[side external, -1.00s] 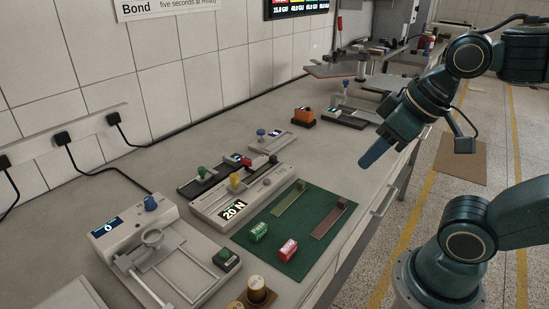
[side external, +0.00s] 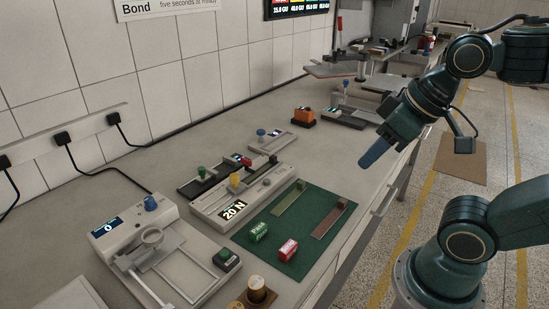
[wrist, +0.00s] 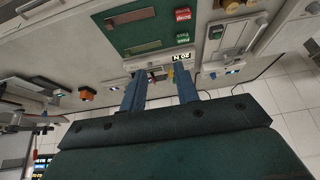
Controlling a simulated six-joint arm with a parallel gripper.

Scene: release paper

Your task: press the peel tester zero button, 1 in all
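A pale grey tester (side external: 130,225) with a small display reading 0 (side external: 106,226) and a blue knob (side external: 151,203) stands at the front left in the side view. A dark box with a green button (side external: 226,257) sits at its right edge; it also shows in the wrist view (wrist: 216,32). I cannot tell for certain which control is the zero button. My gripper (side external: 374,154) hangs at the right, above the bench's front edge, well away from the tester and touching nothing. In the wrist view its two blue fingers (wrist: 160,88) are apart with nothing between them.
A green mat (side external: 300,238) holds a green block (side external: 258,232), a red block (side external: 288,250) and two strips. A grey fixture marked 20 N (side external: 233,210) stands behind it. Brown spools (side external: 258,290) stand at the front. An orange device (side external: 304,117) is farther back.

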